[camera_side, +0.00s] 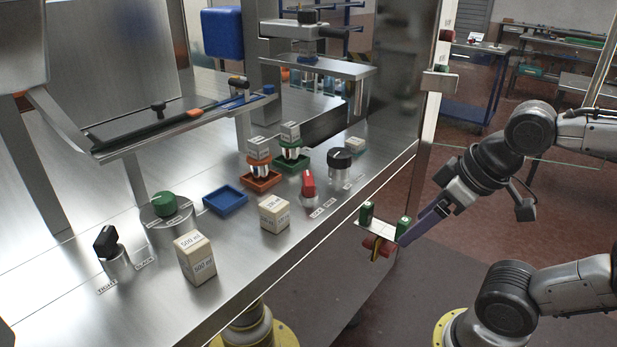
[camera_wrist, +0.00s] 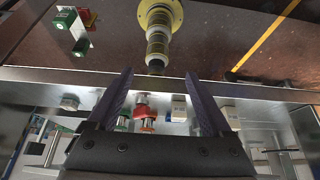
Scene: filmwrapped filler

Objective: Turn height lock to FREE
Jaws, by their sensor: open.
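A red knob (camera_side: 308,184) stands upright on a short metal post on the steel bench. Two small labels lie in front of it, one reading like LOCK (camera_side: 316,212) and the other too small to read surely. I take this knob for the height lock; its pointing direction is hard to tell. My gripper (camera_side: 404,240) is off the bench's front edge, to the right of the knob and apart from it. In the wrist view my gripper (camera_wrist: 158,73) has its two purple fingers spread with nothing held. Red-orange parts (camera_wrist: 147,115) show between the fingers, too small to identify surely.
A small panel with green buttons (camera_side: 366,214) and a red handle (camera_side: 377,244) sits close to my fingertips. A black round knob (camera_side: 340,158), green knob (camera_side: 165,204), black TIGHT/SLACK knob (camera_side: 106,241), blue tray (camera_side: 225,212) and labelled boxes (camera_side: 195,257) share the bench.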

